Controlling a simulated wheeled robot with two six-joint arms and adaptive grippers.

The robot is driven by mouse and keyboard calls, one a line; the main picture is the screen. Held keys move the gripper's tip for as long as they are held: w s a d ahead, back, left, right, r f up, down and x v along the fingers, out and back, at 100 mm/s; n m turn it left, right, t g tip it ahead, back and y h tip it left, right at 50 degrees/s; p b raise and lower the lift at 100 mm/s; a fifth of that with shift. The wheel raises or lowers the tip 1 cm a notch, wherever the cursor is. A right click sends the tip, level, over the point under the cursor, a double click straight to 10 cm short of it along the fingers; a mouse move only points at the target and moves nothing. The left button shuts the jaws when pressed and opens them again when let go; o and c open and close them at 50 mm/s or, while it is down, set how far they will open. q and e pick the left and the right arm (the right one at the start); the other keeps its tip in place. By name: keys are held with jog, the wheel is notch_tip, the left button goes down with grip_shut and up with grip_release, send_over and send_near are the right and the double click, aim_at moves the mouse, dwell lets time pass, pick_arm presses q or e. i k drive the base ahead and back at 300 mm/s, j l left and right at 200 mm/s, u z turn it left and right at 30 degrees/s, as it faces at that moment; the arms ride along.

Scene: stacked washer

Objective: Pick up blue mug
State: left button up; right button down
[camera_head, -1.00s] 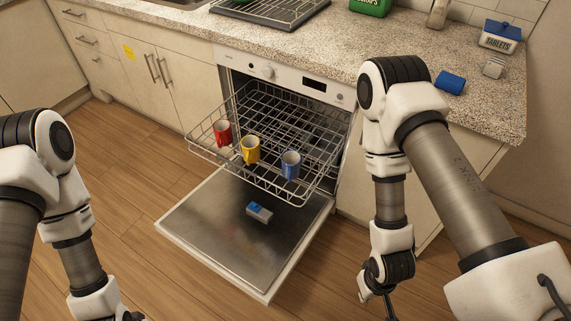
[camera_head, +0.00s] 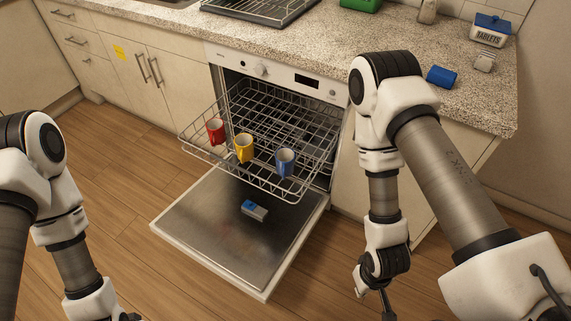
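The blue mug (camera_head: 285,163) stands in the pulled-out upper rack (camera_head: 262,184) of the open dishwasher, at the right of a row of mugs. The yellow mug (camera_head: 243,148) and the red mug (camera_head: 215,131) stand to its left in the same rack. My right gripper (camera_head: 386,309) is only partly in view at the bottom edge, below and to the right of the blue mug and well apart from it. Its fingertips are cut off by the frame. My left gripper is mostly below the frame at the bottom left, with only a small dark part showing.
The dishwasher door (camera_head: 235,235) lies open below the rack, with a small blue and grey box (camera_head: 254,210) on it. The counter above holds a blue cylinder (camera_head: 441,76), a tablets container (camera_head: 490,30) and a drying rack (camera_head: 258,8). Wooden floor is free to the left.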

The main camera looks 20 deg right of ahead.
aim_at(284, 157)
jog(key=l+z, duration=0.25)
jog(key=l, duration=0.25)
jog(key=i+l+z, duration=0.25)
jog(key=l, duration=0.25)
jog(key=l+z, duration=0.25)
jog(key=l, duration=0.25)
